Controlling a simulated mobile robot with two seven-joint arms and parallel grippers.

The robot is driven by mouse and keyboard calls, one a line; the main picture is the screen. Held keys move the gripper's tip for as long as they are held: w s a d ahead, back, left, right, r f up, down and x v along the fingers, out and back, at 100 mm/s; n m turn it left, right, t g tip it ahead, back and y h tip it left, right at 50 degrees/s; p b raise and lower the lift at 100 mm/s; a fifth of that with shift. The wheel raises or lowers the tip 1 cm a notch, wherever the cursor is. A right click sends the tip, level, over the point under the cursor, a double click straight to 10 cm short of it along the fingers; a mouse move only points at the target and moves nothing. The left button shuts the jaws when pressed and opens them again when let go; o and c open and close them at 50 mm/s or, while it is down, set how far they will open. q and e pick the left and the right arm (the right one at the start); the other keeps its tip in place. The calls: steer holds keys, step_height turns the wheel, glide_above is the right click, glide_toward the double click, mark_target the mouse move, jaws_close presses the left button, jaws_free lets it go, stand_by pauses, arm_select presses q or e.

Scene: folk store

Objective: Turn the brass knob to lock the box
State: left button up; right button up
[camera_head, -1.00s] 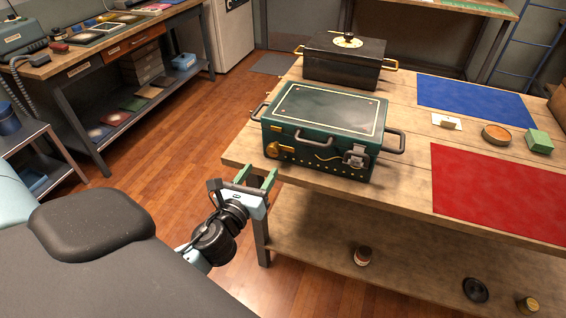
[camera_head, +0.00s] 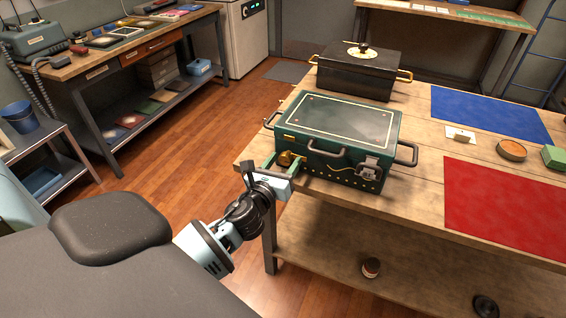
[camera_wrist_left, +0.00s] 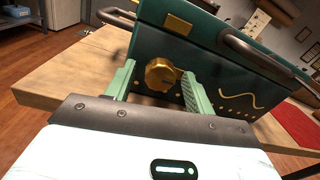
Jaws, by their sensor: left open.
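The green box (camera_head: 335,127) stands on the wooden table with its lid down. Its brass knob (camera_wrist_left: 160,73) is on the front face, near the left end, below a small brass plate (camera_wrist_left: 178,26). The knob also shows in the head view (camera_head: 287,157), partly covered by my gripper. My left gripper (camera_head: 285,163) is open at the front of the box. In the left wrist view its green fingers (camera_wrist_left: 155,82) stand on either side of the knob; I cannot tell whether they touch it. A silver latch (camera_head: 368,168) is at the front right. My right gripper does not show.
A black box (camera_head: 352,78) with brass handles stands behind the green box. Red (camera_head: 505,208) and blue (camera_head: 490,112) mats lie to the right, with a round tin (camera_head: 511,150) between them. Side handles (camera_head: 406,154) stick out from the green box.

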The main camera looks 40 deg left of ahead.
arm_select(q)
steer(key=shift+c, duration=0.2)
steer(key=c, duration=0.9)
steer(key=shift+c, duration=0.2)
steer(key=shift+n, duration=0.3)
steer(key=n, duration=0.4)
steer(key=shift+n, duration=0.3)
steer(key=n, duration=0.4)
steer(key=shift+n, duration=0.3)
steer(key=n, duration=0.4)
steer(key=shift+d+n, duration=0.1)
steer(key=shift+n, duration=0.2)
steer(key=n, duration=0.3)
steer(key=shift+n, duration=0.3)
steer(key=shift+y, duration=0.3)
